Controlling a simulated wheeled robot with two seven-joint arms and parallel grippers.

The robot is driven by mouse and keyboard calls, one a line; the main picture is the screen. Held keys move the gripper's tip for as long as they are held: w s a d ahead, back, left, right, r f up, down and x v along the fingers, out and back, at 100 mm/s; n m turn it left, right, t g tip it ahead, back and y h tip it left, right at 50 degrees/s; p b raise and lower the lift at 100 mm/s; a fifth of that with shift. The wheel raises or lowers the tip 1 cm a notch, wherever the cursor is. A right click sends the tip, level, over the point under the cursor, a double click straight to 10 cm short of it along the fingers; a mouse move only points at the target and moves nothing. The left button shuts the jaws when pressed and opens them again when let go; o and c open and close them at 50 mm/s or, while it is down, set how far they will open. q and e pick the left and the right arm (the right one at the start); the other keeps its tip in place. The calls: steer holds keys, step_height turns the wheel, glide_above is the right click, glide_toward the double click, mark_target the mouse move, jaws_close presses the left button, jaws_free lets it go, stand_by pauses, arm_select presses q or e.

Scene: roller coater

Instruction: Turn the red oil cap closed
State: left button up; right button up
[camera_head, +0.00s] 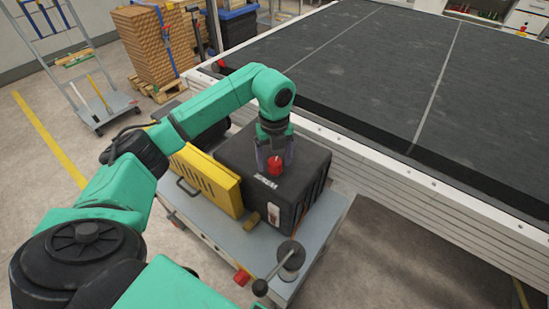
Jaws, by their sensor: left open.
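The red oil cap (274,165) sits on top of a black box-shaped machine (310,165), near its front left. My left gripper (274,158) points down at the cap, with one finger at each side of it. The fingers are open. The picture is too small to tell whether either finger touches the cap. The upper part of the cap is partly hidden between the fingers. My right gripper is out of view.
The machine stands on a grey cart (225,240) beside a yellow case (210,178). A lever with a dark knob (290,255) is at the cart's front. A large black-topped bed (400,60) bounds the right. Stacked boxes (150,45) stand behind.

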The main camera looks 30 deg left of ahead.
arm_select(q)
steer(key=shift+f, duration=0.15)
jaws_close()
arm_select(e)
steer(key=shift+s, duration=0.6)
